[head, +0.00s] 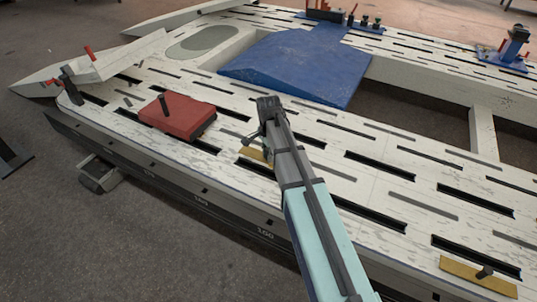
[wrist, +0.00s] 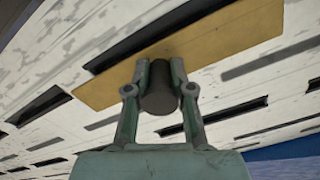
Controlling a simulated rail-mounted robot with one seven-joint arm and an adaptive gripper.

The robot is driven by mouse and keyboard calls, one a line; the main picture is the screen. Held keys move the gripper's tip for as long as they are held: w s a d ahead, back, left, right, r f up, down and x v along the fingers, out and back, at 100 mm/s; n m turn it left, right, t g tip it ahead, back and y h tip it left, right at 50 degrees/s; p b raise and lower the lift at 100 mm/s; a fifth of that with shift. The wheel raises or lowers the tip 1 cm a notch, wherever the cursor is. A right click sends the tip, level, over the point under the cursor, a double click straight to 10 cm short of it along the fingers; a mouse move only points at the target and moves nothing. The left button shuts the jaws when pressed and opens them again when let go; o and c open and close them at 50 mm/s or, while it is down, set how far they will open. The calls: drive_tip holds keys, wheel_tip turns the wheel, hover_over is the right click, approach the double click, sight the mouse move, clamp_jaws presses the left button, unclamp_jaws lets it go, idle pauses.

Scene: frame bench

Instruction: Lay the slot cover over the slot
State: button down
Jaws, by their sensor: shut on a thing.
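The slot cover is a flat yellow plate (wrist: 205,50) with a dark round knob (wrist: 158,98). My gripper (wrist: 159,68) has its fingers on both sides of the knob and is shut on it. In the wrist view a dark slot (wrist: 125,53) shows along the plate's far edge, so the plate lies beside it or only partly over it. In the head view a small part of the cover (head: 252,153) shows left of my arm, near a dark slot (head: 254,166); the rest is hidden. I cannot tell whether the plate touches the deck.
A second yellow plate with a black knob (head: 460,272) lies at the front right of the white slotted deck (head: 330,172). A red block (head: 178,117) stands left of my gripper. A blue sloped cover (head: 290,62) lies behind it. Blue fixtures stand at the back.

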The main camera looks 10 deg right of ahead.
drive_tip(key=shift+r+p, duration=0.1)
drive_tip(key=shift+p, duration=0.3)
wheel_tip(320, 180, down, 6)
drive_tip(key=b, duration=0.1)
idle(0.4)
drive_tip(key=shift+p, duration=1.1)
idle(1.7)
drive_tip(key=shift+f+b, duration=0.3)
drive_tip(key=shift+f, duration=0.85)
idle(0.4)
drive_tip(key=c, duration=0.9)
unclamp_jaws()
drive_tip(key=shift+c, duration=0.2)
wheel_tip(320, 180, up, 12)
drive_tip(key=shift+r, duration=0.1)
